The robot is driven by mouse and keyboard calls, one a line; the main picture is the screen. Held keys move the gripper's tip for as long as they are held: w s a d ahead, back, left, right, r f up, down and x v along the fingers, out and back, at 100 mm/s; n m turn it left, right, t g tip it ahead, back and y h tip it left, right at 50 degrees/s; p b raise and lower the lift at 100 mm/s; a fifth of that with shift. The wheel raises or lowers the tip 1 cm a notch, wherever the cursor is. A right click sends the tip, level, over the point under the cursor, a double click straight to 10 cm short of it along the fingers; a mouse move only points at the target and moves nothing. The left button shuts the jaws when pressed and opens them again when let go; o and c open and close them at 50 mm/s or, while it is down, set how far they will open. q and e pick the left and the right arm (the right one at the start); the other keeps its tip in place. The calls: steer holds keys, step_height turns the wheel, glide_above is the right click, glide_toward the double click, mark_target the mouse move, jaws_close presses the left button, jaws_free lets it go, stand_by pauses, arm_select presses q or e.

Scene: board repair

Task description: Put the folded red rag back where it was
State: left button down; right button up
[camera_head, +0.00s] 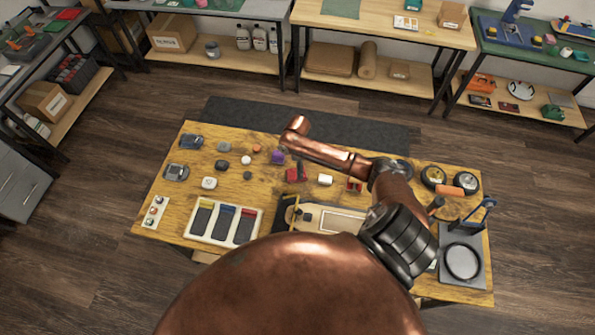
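I cannot single out the folded red rag for certain. A small dark red item (296,174) lies mid-table on the wooden worktable (165,215), just below my copper arm link. Another small red item (354,185) shows right of it, partly covered by my arm. A flat red piece (68,14) lies on the bench at the far upper left. My copper arm and black joint cross the middle and right of the table. Neither gripper's fingers can be made out. My large copper part hides the table's front middle.
A white tray with three dark compartments (199,239) stands front left. A tan board (304,226) lies at the middle. Wheels (466,182) and a grey stand with a black ring (482,281) are at right. Benches line the back; the wooden floor (105,180) left is clear.

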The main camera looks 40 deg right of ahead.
step_height(320, 180, up, 7)
stand_by(0.3)
